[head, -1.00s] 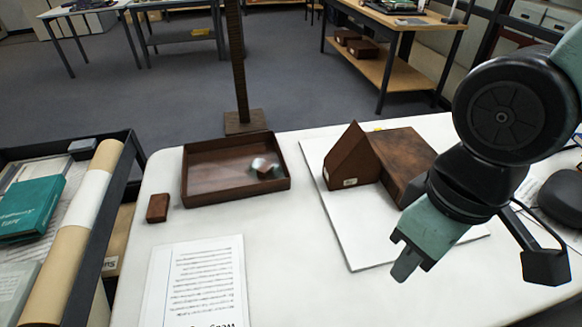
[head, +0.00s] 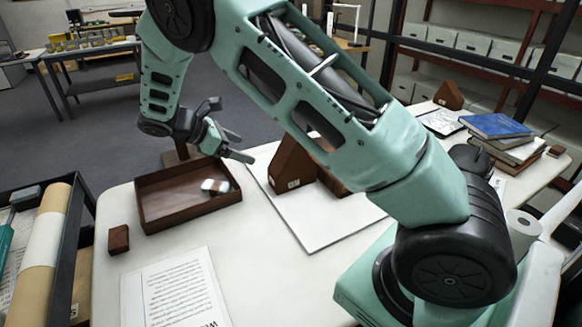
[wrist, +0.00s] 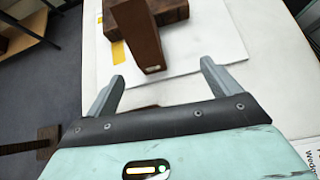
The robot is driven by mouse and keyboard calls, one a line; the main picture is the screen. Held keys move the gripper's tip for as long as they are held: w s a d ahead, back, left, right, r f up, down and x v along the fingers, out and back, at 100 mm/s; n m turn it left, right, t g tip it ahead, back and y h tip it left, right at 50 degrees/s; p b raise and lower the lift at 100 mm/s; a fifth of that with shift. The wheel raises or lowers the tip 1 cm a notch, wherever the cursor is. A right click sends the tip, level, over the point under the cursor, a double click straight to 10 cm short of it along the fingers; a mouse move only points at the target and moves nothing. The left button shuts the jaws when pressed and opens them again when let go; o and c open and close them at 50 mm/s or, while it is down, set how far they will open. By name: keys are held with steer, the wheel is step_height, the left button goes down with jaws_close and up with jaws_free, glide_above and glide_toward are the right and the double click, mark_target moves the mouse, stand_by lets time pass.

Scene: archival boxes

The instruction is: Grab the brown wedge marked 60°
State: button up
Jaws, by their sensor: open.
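A brown wedge (head: 288,168) with a sloped top and a small white label stands on a white board (head: 315,228); the label is too small to read. My gripper (head: 238,146) is open and empty, just left of the wedge in the head view and above the tray's far right corner. In the wrist view the wedge (wrist: 146,38) is ahead of my open fingers (wrist: 163,72), its labelled end facing them and not between them. A larger brown block (wrist: 171,10) is beside it; my arm hides most of that block in the head view.
A brown tray (head: 165,226) holds a blurred grey-white item (head: 215,186). A small brown block (head: 118,239) and a printed sheet (head: 175,290) lie nearby. Another brown wedge (head: 449,95) and stacked books (head: 500,140) are at the right. A post base (wrist: 48,140) stands beyond the table.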

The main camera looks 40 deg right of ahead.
mark_target(286, 146)
steer(key=shift+n+h, duration=0.3)
steer(key=shift+h, duration=0.6)
steer(key=d+f, duration=0.1)
steer(key=d, duration=0.3)
steer(key=d+f+p, duration=0.1)
steer(key=d+f, duration=0.1)
steer(key=d, duration=0.2)
steer(key=d+f+p, duration=0.1)
steer(key=d+f, duration=0.1)
steer(key=d, duration=0.3)
steer(key=shift+r+p+x, duration=0.2)
steer(key=shift+p+x, duration=0.75)
steer(key=shift+x, duration=2.15)
steer(key=shift+w+d, duration=0.1)
steer(key=shift+w, duration=0.05)
steer(key=c, duration=1.3)
